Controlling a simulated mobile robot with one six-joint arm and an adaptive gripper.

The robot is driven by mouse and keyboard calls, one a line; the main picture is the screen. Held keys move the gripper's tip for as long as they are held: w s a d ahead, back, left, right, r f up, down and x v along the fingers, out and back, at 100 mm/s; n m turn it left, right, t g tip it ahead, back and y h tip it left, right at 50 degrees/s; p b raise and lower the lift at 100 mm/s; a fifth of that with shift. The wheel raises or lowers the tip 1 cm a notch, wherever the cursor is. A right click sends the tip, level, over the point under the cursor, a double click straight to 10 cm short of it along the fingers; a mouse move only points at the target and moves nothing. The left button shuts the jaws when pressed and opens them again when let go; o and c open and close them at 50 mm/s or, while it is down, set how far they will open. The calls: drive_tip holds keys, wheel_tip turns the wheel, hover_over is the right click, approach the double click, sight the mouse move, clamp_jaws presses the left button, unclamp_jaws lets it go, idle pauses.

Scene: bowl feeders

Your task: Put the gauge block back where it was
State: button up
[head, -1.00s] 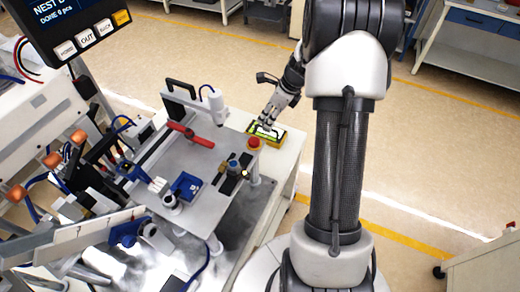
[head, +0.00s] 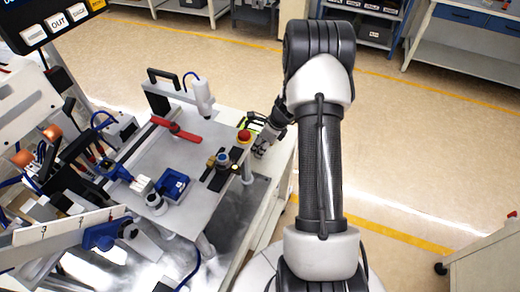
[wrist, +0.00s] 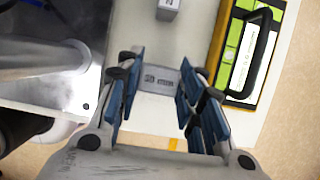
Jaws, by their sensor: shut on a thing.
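My gripper (wrist: 160,85) is shut on a grey gauge block (wrist: 160,78) with small dark markings. The block sits between the blue finger pads, over or on the white bench top; I cannot tell whether it touches the surface. In the head view my gripper (head: 261,148) is low at the bench's right side, in front of the green and yellow case. The held block cannot be made out there. A second grey block (wrist: 168,8) stands on the white top beyond the gripper, cut off by the wrist view's upper edge.
The green and yellow case (wrist: 243,50) with a black handle lies right of the gripper. A metal post (wrist: 40,60) rises at the left. A red button (head: 244,136) and the raised grey plate (head: 150,150) are close by. The bench edge drops to the floor.

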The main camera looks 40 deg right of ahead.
drive_tip(key=shift+f, duration=0.75)
drive_tip(key=shift+f, duration=0.1)
drive_tip(key=o, duration=1.2)
drive_tip(key=p+v, duration=0.3)
drive_tip(key=v, duration=0.9)
drive_tip(key=shift+p, duration=0.4)
